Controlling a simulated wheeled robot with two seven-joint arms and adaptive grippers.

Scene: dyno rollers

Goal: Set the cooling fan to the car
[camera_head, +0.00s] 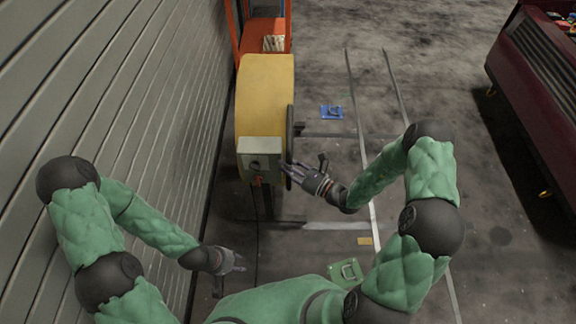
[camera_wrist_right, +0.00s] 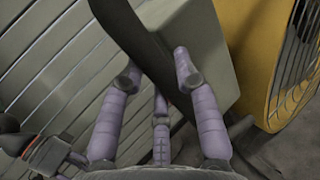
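The cooling fan is a yellow drum (camera_head: 265,85) with a grey control box (camera_head: 260,160) on its near side; the box has a dark knob and a red part. My right gripper (camera_head: 286,168) is at the right edge of that box. In the right wrist view its purple fingers (camera_wrist_right: 155,80) are spread apart, with a dark curved bar and the grey box (camera_wrist_right: 205,50) just beyond; contact cannot be told. The yellow drum (camera_wrist_right: 250,65) with its wire grille is at right. My left gripper (camera_head: 238,262) hangs low by the shuttered wall, its finger state unclear. No car is recognisable.
A ribbed grey shutter wall (camera_head: 120,90) runs close along the left. An orange machine (camera_head: 262,38) stands behind the fan. A dark red cabinet (camera_head: 535,80) is at right. Blue (camera_head: 332,112) and green (camera_head: 345,272) items lie on the floor, which is mostly clear between fan and cabinet.

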